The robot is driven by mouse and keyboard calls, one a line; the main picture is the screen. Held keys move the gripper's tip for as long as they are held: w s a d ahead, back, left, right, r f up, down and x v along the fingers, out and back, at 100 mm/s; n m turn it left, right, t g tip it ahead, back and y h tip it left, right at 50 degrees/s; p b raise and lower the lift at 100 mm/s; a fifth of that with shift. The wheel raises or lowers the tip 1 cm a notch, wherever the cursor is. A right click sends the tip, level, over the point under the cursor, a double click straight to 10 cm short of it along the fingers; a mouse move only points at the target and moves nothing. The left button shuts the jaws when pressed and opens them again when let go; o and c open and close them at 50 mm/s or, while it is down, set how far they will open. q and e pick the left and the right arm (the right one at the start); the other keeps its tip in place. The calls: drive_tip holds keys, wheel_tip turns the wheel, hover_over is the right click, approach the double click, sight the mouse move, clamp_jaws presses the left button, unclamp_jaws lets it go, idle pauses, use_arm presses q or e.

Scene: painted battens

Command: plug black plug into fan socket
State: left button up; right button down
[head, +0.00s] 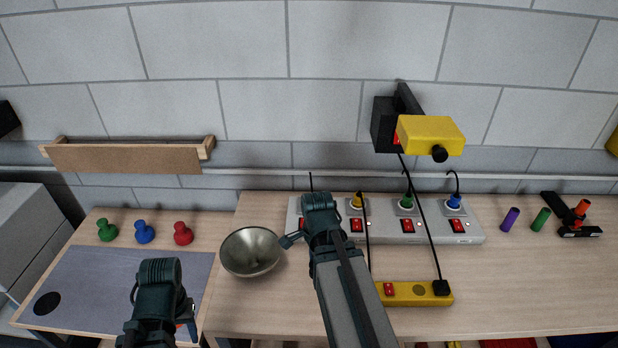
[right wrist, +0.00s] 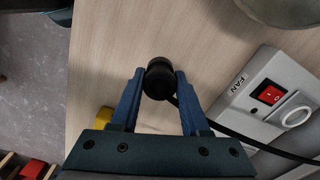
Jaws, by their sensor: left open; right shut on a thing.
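The black plug (right wrist: 158,78) is held between the blue fingers of my right gripper (right wrist: 160,74), over bare table wood, with its cord running off to the right. The fan socket (right wrist: 295,110) is a white round socket beside a red switch (right wrist: 268,93) and a "FAN" label (right wrist: 237,84). It looks empty, and the plug is apart from it, to its left. In the head view my right arm hides that socket, and I cannot make out the plug. My left gripper (head: 188,318) is open, low at the left, over the grey mat's edge.
The grey socket strip (head: 430,236) also holds yellow (head: 357,200), green (head: 406,201) and blue (head: 454,201) plugs. A metal bowl (head: 250,252) stands left of my right arm. A yellow power bar (head: 403,296) lies in front, cords trailing. The table's right front is clear.

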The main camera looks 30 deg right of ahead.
idle(0.3)
drive_tip(key=w+d+r+n+p, duration=0.1)
drive_tip(key=w+d, duration=0.3)
drive_tip(key=w, duration=0.4)
drive_tip(key=w+d+r+n+p, duration=0.2)
drive_tip(key=w+d+r+p, duration=0.1)
drive_tip(key=w, duration=0.6)
drive_tip(key=w+d+r+n+p, duration=0.2)
drive_tip(key=w+d, duration=0.3)
drive_tip(key=w, duration=0.3)
drive_tip(key=shift+w+d+r+p, duration=0.25)
drive_tip(key=shift+d+r+p, duration=0.05)
drive_tip(key=shift+d, duration=0.05)
drive_tip(key=shift+f, duration=0.1)
wheel_tip(320, 180, down, 6)
drive_tip(key=b, duration=0.5)
drive_tip(key=shift+b, duration=0.4)
drive_tip(key=shift+f+b, duration=0.45)
drive_tip(key=shift+b, duration=0.2)
drive_tip(key=shift+c, duration=1.5)
unclamp_jaws()
drive_tip(key=shift+r, duration=0.1)
